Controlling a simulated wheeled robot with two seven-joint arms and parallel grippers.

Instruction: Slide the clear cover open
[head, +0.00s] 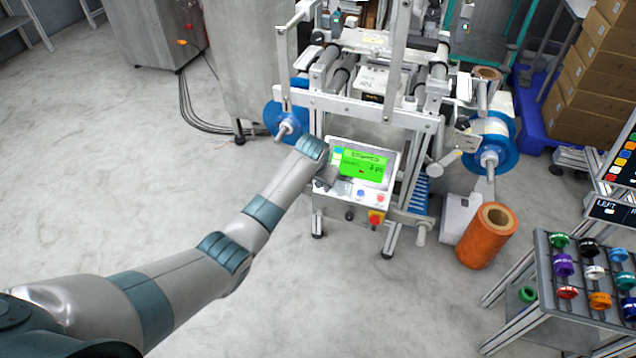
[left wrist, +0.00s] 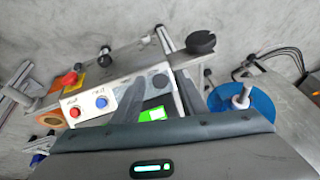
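The packaging machine (head: 365,105) stands ahead, with a pale frame of posts and bars around its upper part. I cannot clearly make out a see-through cover against this frame. My left gripper (head: 328,182) is at the left edge of the machine's control panel (head: 340,194), below the frame, and partly hides the panel. In the left wrist view, its grey fingers (left wrist: 172,90) look apart with nothing held between them. The panel's red and blue buttons (left wrist: 86,105) and a strip of green screen (left wrist: 152,114) show there. My right gripper is in neither view.
Blue reels (head: 290,110) (head: 492,148) stick out on both sides of the machine. An orange roll (head: 484,238) stands on the floor at right, near a rack of coloured rings (head: 590,275). Boxes (head: 598,70) are stacked behind. Floor at left is clear.

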